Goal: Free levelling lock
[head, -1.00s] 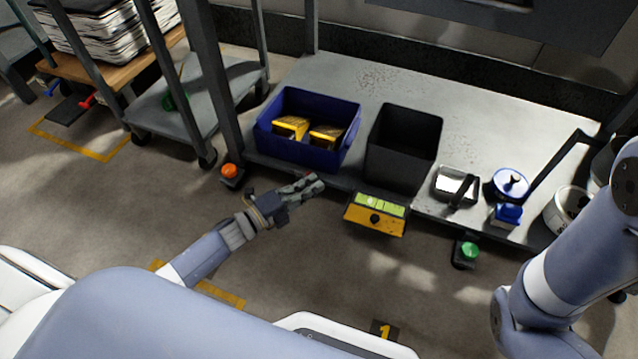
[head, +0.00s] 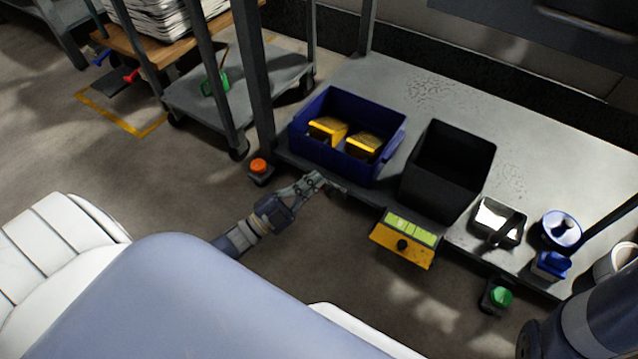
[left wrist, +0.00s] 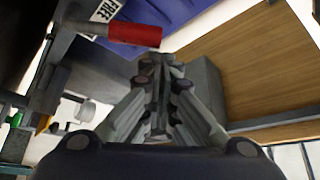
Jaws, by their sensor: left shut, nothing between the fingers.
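In the left wrist view, a red handle (left wrist: 133,35) sticks out to the right from a dark bracket, beside a white label (left wrist: 105,10) reading FREE. My left gripper (left wrist: 161,68) is shut and empty, its fingertips just below and right of the handle's end; I cannot tell whether they touch it. In the head view my left gripper (head: 322,182) is at the front edge of the low grey shelf (head: 385,85), below the blue bin. The handle cannot be made out there. My right gripper is out of view.
The blue bin (head: 300,150) holds yellow-and-black items. A black bin (head: 425,185) stands beside it. A yellow control box (head: 400,250) hangs on the shelf front. An orange knob (head: 258,166) and a green knob (head: 501,297) sit low along the front. Bare floor lies before it.

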